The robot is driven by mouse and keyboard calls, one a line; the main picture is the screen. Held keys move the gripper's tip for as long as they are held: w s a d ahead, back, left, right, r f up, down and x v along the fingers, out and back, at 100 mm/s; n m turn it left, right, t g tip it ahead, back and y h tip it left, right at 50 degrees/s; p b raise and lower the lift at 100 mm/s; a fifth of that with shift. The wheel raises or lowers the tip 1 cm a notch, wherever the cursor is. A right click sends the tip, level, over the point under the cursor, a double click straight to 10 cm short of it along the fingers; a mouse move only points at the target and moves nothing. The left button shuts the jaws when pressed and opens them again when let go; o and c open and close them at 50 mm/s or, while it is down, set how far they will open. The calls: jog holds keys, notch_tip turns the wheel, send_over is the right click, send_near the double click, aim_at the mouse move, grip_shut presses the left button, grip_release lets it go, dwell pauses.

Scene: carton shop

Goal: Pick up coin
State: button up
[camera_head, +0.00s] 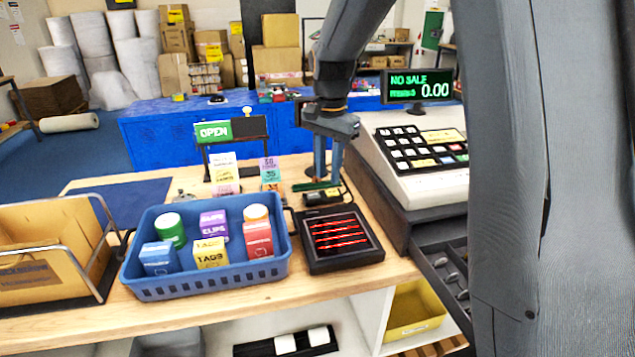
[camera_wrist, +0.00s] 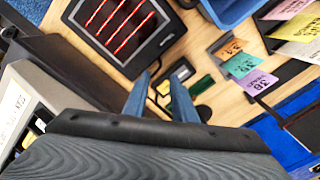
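Small grey round shapes that look like coins (camera_head: 440,262) lie in the compartments of the open cash drawer (camera_head: 428,246) at the lower right of the head view; they are too small to make out singly, and my arm hides part of the drawer. I cannot pick out a coin in the wrist view. My gripper (camera_head: 329,178) points down above the counter, left of the cash register and apart from the drawer. In the wrist view its two blue fingers (camera_wrist: 160,78) stand apart with nothing held between them.
A black scanner plate with red lines (camera_head: 341,238) lies in front of my gripper. A blue basket of goods (camera_head: 205,282) is to its left. The cash register (camera_head: 430,180) stands to its right. A card stand (camera_head: 232,140) and small dark items are close by.

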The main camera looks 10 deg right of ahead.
jog(key=w+r+m, duration=0.4)
jog(key=w+m, duration=0.3)
jog(key=w, duration=0.5)
jog(key=p, duration=0.2)
send_over(317, 180)
jog(key=shift+m+g, duration=0.3)
jog(key=shift+m, duration=0.1)
jog(key=f, duration=0.6)
jog(key=shift+s+a+f, duration=0.2)
jog(key=shift+a+f, duration=0.05)
jog(key=shift+f, duration=0.15)
jog(key=shift+w+d+f+p, duration=0.15)
jog(key=shift+f+p, duration=0.5)
jog(key=shift+f, duration=0.7)
jog(key=shift+w+d+f+p, duration=0.1)
jog(key=shift+f+p, duration=0.55)
jog(key=shift+f, duration=0.65)
grip_shut()
